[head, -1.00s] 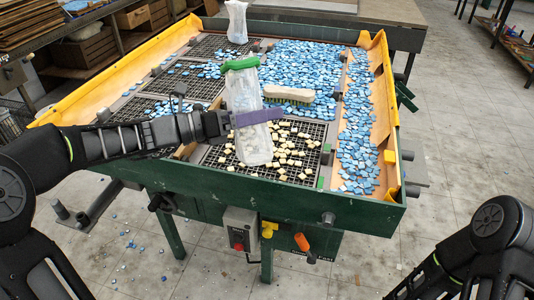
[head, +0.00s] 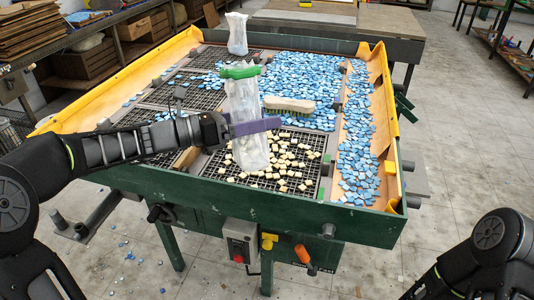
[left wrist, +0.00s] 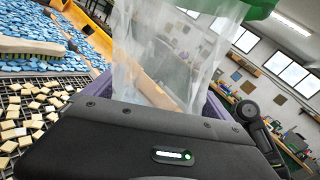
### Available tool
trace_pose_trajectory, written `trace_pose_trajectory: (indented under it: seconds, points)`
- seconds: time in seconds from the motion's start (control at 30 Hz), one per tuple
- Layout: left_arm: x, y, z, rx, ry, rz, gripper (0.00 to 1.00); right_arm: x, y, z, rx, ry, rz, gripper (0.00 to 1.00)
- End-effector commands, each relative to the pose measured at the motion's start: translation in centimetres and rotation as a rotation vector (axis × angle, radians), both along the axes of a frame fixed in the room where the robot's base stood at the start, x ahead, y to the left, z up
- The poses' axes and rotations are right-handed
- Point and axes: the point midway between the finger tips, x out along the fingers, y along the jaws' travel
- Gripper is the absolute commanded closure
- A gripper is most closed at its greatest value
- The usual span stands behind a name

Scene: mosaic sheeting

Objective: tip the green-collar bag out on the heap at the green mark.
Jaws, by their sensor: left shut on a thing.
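The green-collar bag (head: 247,110) is a tall clear plastic bag with a green band (head: 240,70) at its top. It stands nearly upright, collar up, above the front grid. My left gripper (head: 254,126), with purple fingers, is shut around its middle. In the left wrist view the see-through bag (left wrist: 165,55) rises between the fingers; I cannot tell what its lower part holds. Cream tiles (head: 285,168) lie in a loose heap on the front grid, partly behind the bag. A small green mark (head: 326,160) shows at that grid's right edge. My right gripper is out of view.
A second clear bag (head: 237,34) stands at the back of the table. A brush (head: 289,104) lies behind the cream tiles. Blue tiles (head: 300,75) cover the back and right side. Yellow-rimmed wooden walls (head: 388,125) and a green front edge (head: 250,205) bound the table.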

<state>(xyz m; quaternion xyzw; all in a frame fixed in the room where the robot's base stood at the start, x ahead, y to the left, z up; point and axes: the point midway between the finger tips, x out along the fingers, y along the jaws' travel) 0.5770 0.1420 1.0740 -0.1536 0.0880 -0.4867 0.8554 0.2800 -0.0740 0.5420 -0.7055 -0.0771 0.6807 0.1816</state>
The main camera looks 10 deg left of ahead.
Motion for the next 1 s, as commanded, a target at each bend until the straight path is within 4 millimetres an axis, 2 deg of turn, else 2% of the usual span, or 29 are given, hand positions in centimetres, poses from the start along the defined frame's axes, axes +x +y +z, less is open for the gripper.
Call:
trace_pose_trajectory:
  seconds: [0.03,0.3,1.0]
  points:
    - [0.0,0.0,1.0,0.0,0.0,0.0,0.65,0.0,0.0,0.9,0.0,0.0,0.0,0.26]
    - [0.0,0.0,2.8,0.0,0.0,0.0,0.65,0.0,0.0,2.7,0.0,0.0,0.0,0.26]
    - [0.0,0.0,2.7,0.0,0.0,0.0,0.65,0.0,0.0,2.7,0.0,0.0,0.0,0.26]
